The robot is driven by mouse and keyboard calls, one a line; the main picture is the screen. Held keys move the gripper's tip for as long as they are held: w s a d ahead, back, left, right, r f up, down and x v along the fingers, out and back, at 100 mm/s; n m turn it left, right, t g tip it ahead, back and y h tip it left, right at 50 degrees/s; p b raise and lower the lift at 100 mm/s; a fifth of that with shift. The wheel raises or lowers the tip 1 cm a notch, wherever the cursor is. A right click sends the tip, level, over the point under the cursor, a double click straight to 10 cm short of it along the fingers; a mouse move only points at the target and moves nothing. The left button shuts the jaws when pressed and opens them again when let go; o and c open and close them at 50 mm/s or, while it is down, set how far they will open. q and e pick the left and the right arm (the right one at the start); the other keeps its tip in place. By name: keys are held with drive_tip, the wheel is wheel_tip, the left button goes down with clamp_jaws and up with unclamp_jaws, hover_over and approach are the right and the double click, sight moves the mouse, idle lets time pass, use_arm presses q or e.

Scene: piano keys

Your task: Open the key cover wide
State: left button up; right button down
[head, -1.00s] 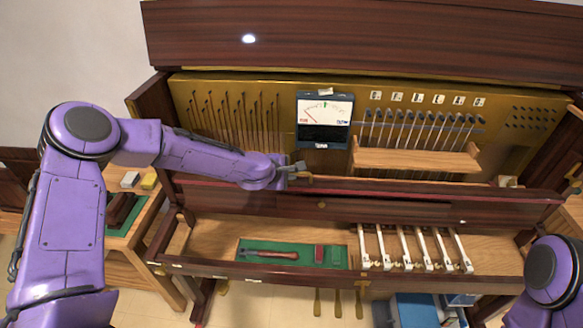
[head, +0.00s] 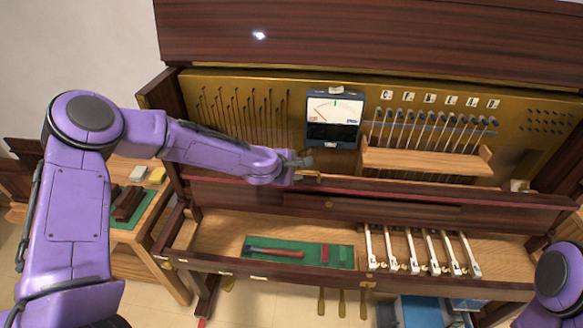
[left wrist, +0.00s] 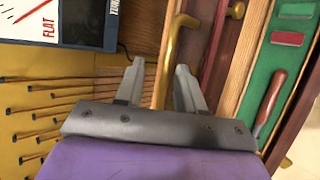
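My right gripper is out of view; only part of my right arm shows at the lower right.
White keys (head: 420,250) and a green tray (head: 315,257) with a tool lie on the key bed below the cover. Behind are a gauge (head: 333,112), a wooden ledge (head: 420,162) and thin rods. A side table (head: 150,235) stands at left.

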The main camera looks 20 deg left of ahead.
use_arm(q)
drive_tip(key=v, duration=0.9)
drive_tip(key=shift+r, duration=0.15)
drive_tip(key=s+a+f+m+g+y+b, duration=0.1)
drive_tip(key=s+a+f+m+y+b, duration=0.15)
drive_tip(key=s+f, duration=0.65)
drive_tip(key=s+a+f+m+g+y+b, duration=0.1)
drive_tip(key=s+a+f+m+y+b, duration=0.25)
drive_tip(key=f, duration=0.95)
drive_tip(key=s+f+m+g+b, duration=0.2)
drive_tip(key=s+f+m, duration=0.1)
drive_tip(key=s+f, duration=0.5)
drive_tip(key=s+d+f+m+g+b, duration=0.1)
drive_tip(key=s+f+m+g+b, duration=0.1)
drive_tip(key=s+f, duration=0.6)
drive_tip(key=s+m, duration=0.1)
drive_tip(key=s, duration=0.6)
drive_tip(key=shift+s+f+g, duration=0.3)
drive_tip(key=shift+g, duration=0.1)
